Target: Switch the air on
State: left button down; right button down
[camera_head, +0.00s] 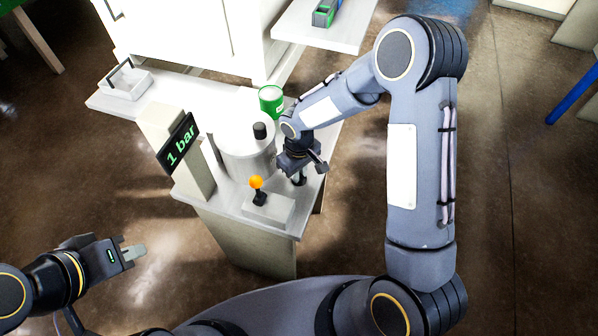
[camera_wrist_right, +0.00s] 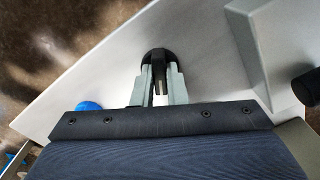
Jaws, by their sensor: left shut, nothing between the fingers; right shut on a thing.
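My right gripper (camera_head: 299,178) reaches down beside the pale cylindrical vessel (camera_head: 244,165), near the right edge of the bench. In the right wrist view its fingers (camera_wrist_right: 158,88) are shut on a black rounded knob (camera_wrist_right: 157,54) over the white bench top. The knob's lower part is hidden. A lever with an orange ball (camera_head: 256,182) stands on a pale block (camera_head: 268,208) at the bench's front. A display (camera_head: 178,146) reads "1 bar" in green. My left gripper (camera_head: 135,254) is shut and empty, away from the bench at lower left. I cannot tell which control is the air switch.
A green can (camera_head: 271,99) stands behind the vessel. A white tray (camera_head: 126,82) sits at the bench's far left. A white cabinet (camera_head: 200,35) stands behind. In the right wrist view a blue round thing (camera_wrist_right: 88,106) shows beside my gripper, partly hidden. Open floor lies around the bench.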

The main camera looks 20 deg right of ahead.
jog(key=m+b, duration=0.3)
jog(key=shift+f, duration=0.15)
jog(key=shift+m+b, duration=0.7)
jog(key=shift+m, duration=0.8)
jog(key=shift+r, duration=0.2)
jog(key=c, duration=1.5)
grip_release()
jog(key=shift+o, duration=0.2)
notch_tip(320, 180, up, 8)
jog(key=shift+f, duration=0.1)
